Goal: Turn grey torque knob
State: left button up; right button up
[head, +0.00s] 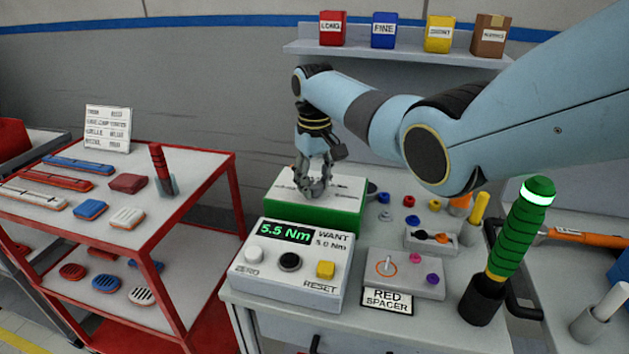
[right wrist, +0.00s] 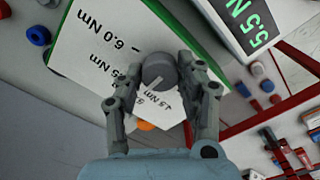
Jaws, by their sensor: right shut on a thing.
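The grey torque knob (right wrist: 158,70) stands on the white top plate of a green-sided box (head: 315,214). A pale pointer line shows on the knob. Around it are printed Nm marks, 6.0 Nm the clearest, others partly covered. My right gripper (head: 316,190) reaches down onto the box from above. In the right wrist view its two fingers (right wrist: 162,84) are closed on the knob from both sides. In the head view the fingers hide the knob. The display (head: 286,233) on the white console reads 5.5 Nm, beside the words WANT 5.0 Nm. My left gripper is out of view.
The console (head: 300,282) with white, black and yellow buttons stands in front of the box. A red-framed cart (head: 205,185) stands left.

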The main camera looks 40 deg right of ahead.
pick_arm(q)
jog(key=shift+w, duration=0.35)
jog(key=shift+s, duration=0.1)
pick_arm(e)
jog(key=shift+r+n+p, duration=0.1)
jog(key=shift+n+p, duration=0.35)
jog(key=shift+n, duration=0.25)
jog(key=n+p, duration=0.1)
jog(key=n, duration=0.2)
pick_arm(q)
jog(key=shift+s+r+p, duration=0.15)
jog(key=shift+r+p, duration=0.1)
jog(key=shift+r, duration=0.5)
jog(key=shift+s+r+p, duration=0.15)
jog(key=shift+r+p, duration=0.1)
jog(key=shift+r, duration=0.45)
pick_arm(e)
jog(key=shift+n, duration=1.6)
